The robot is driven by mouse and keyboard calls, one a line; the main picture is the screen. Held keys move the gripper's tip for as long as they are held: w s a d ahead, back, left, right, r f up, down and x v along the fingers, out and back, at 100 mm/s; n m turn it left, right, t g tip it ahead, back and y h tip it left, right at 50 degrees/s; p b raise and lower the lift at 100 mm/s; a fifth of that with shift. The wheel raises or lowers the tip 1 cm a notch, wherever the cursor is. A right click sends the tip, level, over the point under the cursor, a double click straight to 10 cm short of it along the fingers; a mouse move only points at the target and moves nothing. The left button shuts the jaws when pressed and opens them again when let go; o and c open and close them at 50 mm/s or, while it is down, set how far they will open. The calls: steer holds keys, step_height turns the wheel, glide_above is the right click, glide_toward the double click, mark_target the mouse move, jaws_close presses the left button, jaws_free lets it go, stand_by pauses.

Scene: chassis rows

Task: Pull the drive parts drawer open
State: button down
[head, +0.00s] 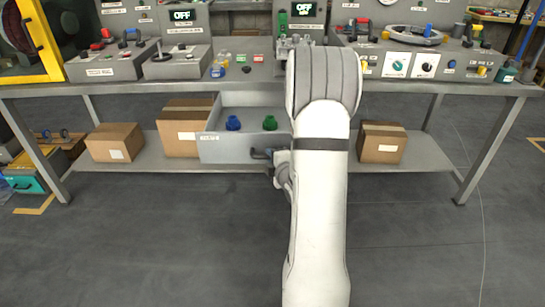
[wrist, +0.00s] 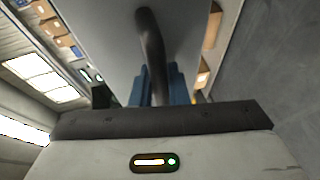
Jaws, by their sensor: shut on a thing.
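The grey drawer (head: 222,150) under the bench stands pulled out in the head view, with its inside showing. A blue part (head: 233,123) and a green part (head: 270,122) are in it. A small label is on its front, but I cannot read it surely. Its dark handle (head: 260,154) is on the front, partly hidden by my arm. In the wrist view the curved handle (wrist: 151,45) passes between the blue fingers of my gripper (wrist: 160,72), which is shut on it. The drawer's right side is hidden behind my arm.
Cardboard boxes (head: 115,142) stand on the lower shelf (head: 150,160), on both sides of the drawer. The bench top (head: 130,86) above carries control boxes, switches and labels. A teal case (head: 28,182) lies at far left. The floor (head: 160,250) in front is clear.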

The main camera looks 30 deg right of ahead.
steer(key=shift+w+a+y, duration=0.15)
steer(key=shift+a+y, duration=0.15)
steer(key=shift+a, duration=0.05)
steer(key=c, duration=1.6)
jaws_free()
steer(key=shift+w+a, duration=0.1)
steer(key=shift+a, duration=0.05)
steer(key=shift+o, duration=1)
steer(key=shift+d, duration=0.2)
steer(key=p+v, duration=0.1)
steer(key=v, duration=0.7)
